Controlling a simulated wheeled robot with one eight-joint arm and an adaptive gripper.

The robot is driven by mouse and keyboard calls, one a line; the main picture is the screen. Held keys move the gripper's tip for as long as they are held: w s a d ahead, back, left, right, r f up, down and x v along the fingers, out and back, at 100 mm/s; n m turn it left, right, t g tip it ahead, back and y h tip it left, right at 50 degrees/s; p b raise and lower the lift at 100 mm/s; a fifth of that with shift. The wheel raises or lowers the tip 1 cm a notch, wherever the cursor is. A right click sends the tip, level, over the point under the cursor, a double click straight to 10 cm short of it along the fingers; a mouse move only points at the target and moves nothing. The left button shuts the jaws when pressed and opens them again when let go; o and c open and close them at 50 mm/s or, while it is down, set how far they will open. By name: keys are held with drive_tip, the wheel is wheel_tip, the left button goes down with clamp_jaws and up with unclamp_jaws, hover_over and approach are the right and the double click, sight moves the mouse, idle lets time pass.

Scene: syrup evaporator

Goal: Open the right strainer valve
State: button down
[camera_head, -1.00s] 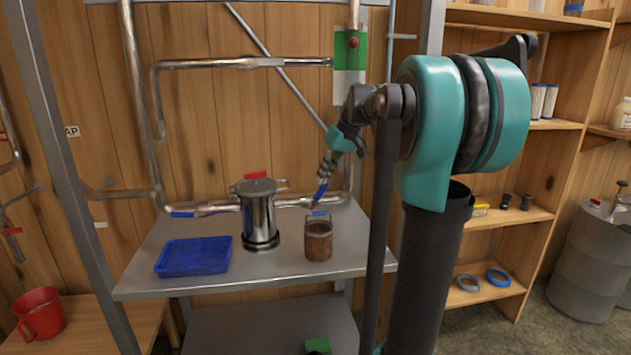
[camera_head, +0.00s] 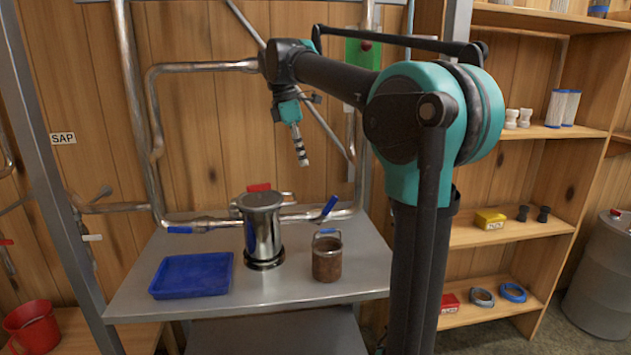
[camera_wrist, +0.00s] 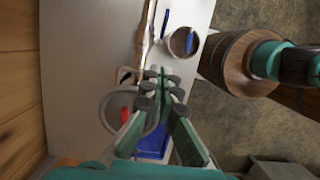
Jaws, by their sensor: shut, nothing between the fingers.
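The right strainer valve's blue handle (camera_head: 329,207) sits on the pipe right of the steel strainer canister (camera_head: 263,235). It is tilted, its upper end leaning right, and not in line with the pipe. It also shows at the top of the wrist view (camera_wrist: 165,23). The left valve's blue handle (camera_head: 180,230) lies along the pipe.
A blue tray (camera_head: 192,275) and a brown wire-handled jar (camera_head: 327,260) stand on the metal table (camera_head: 225,306). The jar is just below the right valve. A vertical pipe and a diagonal rod are behind my arm. Wooden shelves (camera_head: 510,230) stand right.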

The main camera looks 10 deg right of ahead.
approach(328, 203)
wheel_tip(328, 203, down, 4)
drive_tip(key=a, duration=0.3)
drive_tip(key=d+f, duration=0.2)
drive_tip(key=shift+w+d, duration=0.1)
drive_tip(key=shift+d, duration=0.3)
drive_tip(key=shift+d+f, duration=0.35)
drive_tip(key=shift+d, duration=0.1)
drive_tip(key=shift+d+f+y, duration=0.1)
drive_tip(key=shift+d+y, duration=0.6)
drive_tip(key=shift+d+f, duration=0.2)
drive_tip(key=shift+d, duration=0.35)
drive_tip(key=shift+r, duration=0.1)
